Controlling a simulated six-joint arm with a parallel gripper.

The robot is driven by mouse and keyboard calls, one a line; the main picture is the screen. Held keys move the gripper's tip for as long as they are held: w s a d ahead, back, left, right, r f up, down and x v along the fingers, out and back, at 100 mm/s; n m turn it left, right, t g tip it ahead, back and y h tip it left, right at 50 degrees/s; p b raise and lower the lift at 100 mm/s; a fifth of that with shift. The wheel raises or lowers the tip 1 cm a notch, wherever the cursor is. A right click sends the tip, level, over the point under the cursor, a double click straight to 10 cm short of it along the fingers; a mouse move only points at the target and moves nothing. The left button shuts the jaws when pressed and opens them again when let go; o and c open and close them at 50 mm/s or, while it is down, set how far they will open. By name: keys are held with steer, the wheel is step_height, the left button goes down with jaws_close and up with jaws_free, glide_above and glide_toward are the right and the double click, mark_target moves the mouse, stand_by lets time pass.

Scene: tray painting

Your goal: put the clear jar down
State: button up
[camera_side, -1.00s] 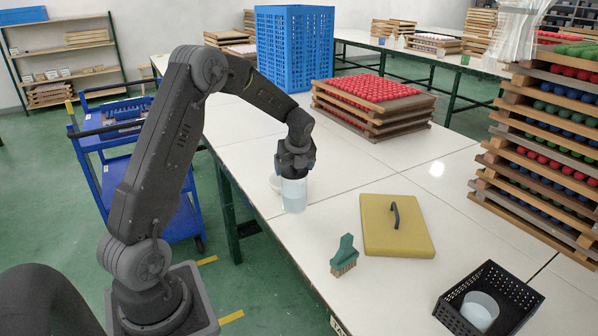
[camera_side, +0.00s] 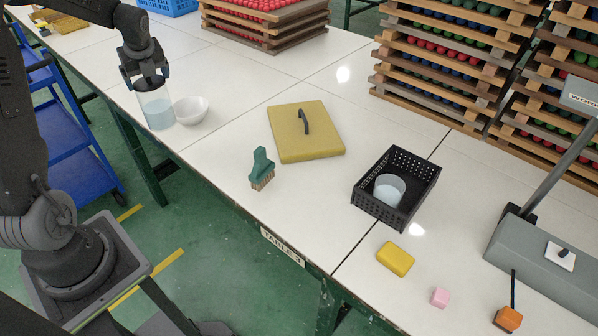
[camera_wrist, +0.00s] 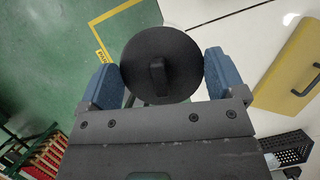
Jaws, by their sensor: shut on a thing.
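The clear jar (camera_side: 158,108) has pale blue liquid in its lower part and a round black lid, and it looks upright. My gripper (camera_side: 147,84) is shut on it at the top, by the lid. In the wrist view the black lid (camera_wrist: 160,65) with its bar handle sits between the two blue fingers of my gripper (camera_wrist: 162,78); the lid hides the jar body. The jar is close to the table's left edge, with green floor around the lid in the wrist view. I cannot tell whether its base touches the table (camera_side: 225,75).
A white bowl (camera_side: 191,110) is close to the jar's right. A yellow pad (camera_side: 290,140) with a black handle, a green brush (camera_side: 262,165) and a black basket (camera_side: 412,172) holding a cup (camera_side: 389,189) lie farther right. Stacked trays (camera_side: 265,20) stand behind.

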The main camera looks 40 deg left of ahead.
steer(key=shift+r, duration=2.4)
steer(key=shift+w+d, duration=0.6)
steer(key=shift+w, duration=0.1)
steer(key=w+d+m+t+h, duration=0.1)
steer(key=w+d+m, duration=0.45)
steer(key=d, duration=1.05)
steer(key=w+d+m+t+h, duration=0.1)
steer(key=w+d+m+t, duration=0.15)
steer(key=w+d, duration=1)
steer(key=s+d+m, duration=0.2)
steer(key=s+d, duration=0.1)
steer(key=d, duration=0.6)
steer(key=s+d+m, duration=0.1)
steer(key=s+d, duration=0.1)
steer(key=d, duration=0.7)
step_height(320, 180, down, 16)
steer(key=shift+s+r+h, duration=0.15)
steer(key=shift+h, duration=0.15)
steer(key=shift+d, duration=0.1)
steer(key=o, duration=1.4)
steer(key=shift+f, duration=0.2)
